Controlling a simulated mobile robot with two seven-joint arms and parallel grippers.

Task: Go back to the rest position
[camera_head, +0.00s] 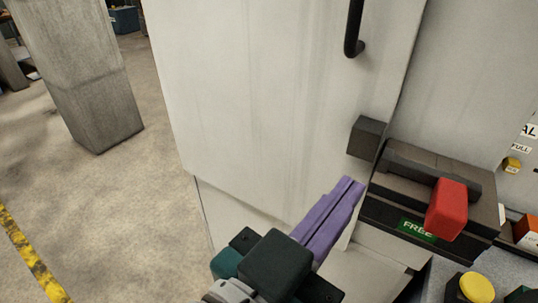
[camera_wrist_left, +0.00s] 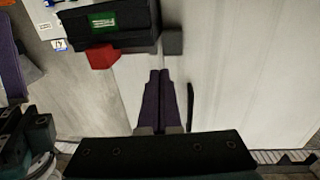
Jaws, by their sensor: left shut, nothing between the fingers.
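My left gripper (camera_head: 350,190) comes in from the bottom of the head view, with purple fingers pressed together and nothing between them. Its fingertips are in front of the lower right part of a pale cabinet door, below and left of a dark block. In the left wrist view the shut purple fingers (camera_wrist_left: 160,76) point at the pale panel and hold nothing.
The pale door (camera_head: 270,90) has a black handle (camera_head: 354,28). A dark latch unit with a red block (camera_head: 446,209) and a green "FREE" label (camera_head: 416,230) is right of my fingers. A yellow button (camera_head: 477,288) is lower right. A concrete pillar (camera_head: 85,75) stands left; floor between is clear.

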